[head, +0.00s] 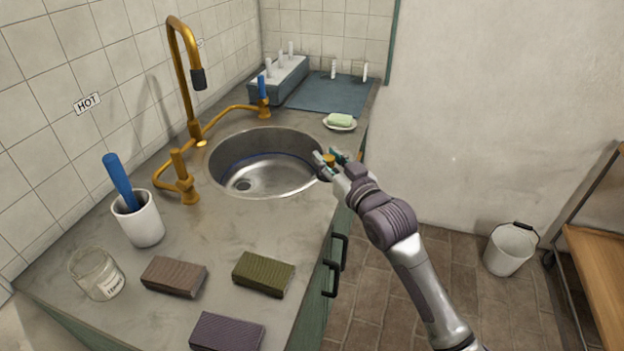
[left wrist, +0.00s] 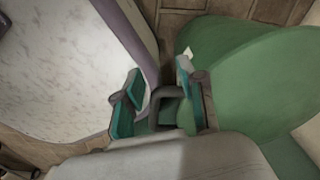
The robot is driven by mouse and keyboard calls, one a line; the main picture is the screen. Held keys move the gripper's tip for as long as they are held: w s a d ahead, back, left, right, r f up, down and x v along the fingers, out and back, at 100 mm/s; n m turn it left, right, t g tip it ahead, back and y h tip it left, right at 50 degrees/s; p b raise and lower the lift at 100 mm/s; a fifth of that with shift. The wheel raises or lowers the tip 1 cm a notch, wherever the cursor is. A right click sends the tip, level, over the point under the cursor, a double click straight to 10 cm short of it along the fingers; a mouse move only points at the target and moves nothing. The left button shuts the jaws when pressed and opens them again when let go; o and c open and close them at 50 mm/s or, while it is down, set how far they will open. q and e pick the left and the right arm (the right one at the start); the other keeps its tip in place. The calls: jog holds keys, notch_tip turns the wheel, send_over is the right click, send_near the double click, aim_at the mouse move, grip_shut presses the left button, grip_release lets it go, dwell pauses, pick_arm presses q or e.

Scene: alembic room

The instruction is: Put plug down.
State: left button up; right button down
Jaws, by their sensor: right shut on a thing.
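My right gripper (head: 326,158) is shut on a small brass-coloured plug (head: 329,161). It holds the plug at the right rim of the round metal sink (head: 265,180); whether the plug touches the counter is hard to tell. The grey counter (head: 215,235) surrounds the sink. The sink's drain shows as a dark spot at its bottom left. My left gripper (left wrist: 157,100) shows only in the left wrist view, its teal fingers apart, with a dark loop-shaped part between them that I cannot identify.
A soap dish (head: 339,123) is beyond the plug. A white cup (head: 138,218), a glass jar (head: 97,273) and brown (head: 174,277), green (head: 263,274) and purple (head: 227,333) blocks stand in front. A bucket (head: 509,249) is on the floor.

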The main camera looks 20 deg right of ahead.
jog(key=shift+w+d+r, duration=0.2)
jog(key=shift+d+r, duration=0.05)
jog(key=shift+d, duration=0.2)
jog(key=shift+w+d+r, duration=0.2)
jog(key=shift+d+r, duration=0.05)
jog(key=shift+d, duration=0.15)
jog(key=s+a+f+m+h, duration=0.1)
jog(key=s+f, duration=0.3)
jog(key=s, duration=0.8)
jog(key=s+a+f+m+h, duration=0.1)
jog(key=s+f, duration=0.3)
jog(key=s, duration=0.9)
jog(key=shift+s+a+f+h+p, duration=0.3)
jog(key=shift+a+f+h+p, duration=0.1)
jog(key=shift+a+h, duration=0.3)
